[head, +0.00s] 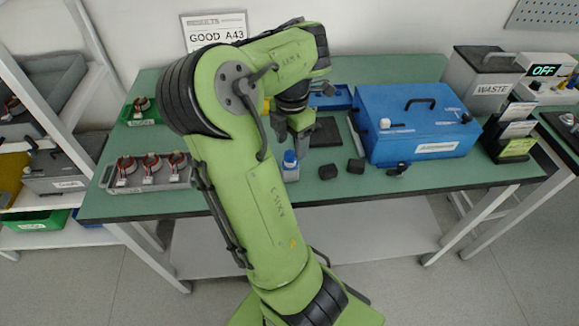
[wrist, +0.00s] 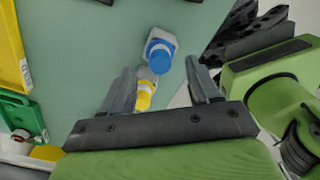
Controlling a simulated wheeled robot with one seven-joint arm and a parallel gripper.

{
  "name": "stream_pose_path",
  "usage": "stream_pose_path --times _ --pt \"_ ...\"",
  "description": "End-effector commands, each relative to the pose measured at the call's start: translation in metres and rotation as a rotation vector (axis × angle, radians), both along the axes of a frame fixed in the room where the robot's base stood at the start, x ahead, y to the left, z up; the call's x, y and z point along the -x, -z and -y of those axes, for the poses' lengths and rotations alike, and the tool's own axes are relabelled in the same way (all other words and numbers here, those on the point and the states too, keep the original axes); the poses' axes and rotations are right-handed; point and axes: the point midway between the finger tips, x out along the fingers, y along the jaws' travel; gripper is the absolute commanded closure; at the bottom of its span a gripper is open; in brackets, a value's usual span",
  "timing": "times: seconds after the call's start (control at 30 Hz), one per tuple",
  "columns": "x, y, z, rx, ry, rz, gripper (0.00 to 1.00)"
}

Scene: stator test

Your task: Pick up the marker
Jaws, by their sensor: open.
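I cannot make out a marker with certainty in either view. My gripper (head: 298,143) is open above the front middle of the green table; its two fingers also show in the wrist view (wrist: 162,76). A blue-capped white bottle (head: 290,167) stands below it near the front edge. In the wrist view that bottle (wrist: 160,50) is just beyond the fingertips. A small yellow-capped thing (wrist: 145,92) shows between the fingers, partly hidden by the left one. Nothing is visibly held.
A blue box (head: 415,125) with a black handle stands to the right. Two dark blocks (head: 328,171) (head: 355,166) and a dark mat (head: 318,132) lie left of it. A grey tray (head: 148,178) with stators is at left. A black thing (head: 398,169) lies before the box.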

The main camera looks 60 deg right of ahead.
Motion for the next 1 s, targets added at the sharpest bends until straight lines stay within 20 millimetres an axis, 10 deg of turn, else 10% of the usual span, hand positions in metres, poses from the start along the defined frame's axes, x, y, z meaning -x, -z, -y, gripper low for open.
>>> stream_pose_path --times 0.23,0.5,0.9,1.0 --pt "-0.002 0.046 -0.004 0.0 0.003 -0.002 0.39" --pt "-0.002 0.049 -0.004 0.001 0.002 0.001 0.39" --pt "-0.002 0.049 -0.004 0.0 0.002 0.001 0.99" --pt "-0.002 0.049 -0.004 0.0 0.002 0.001 0.99"
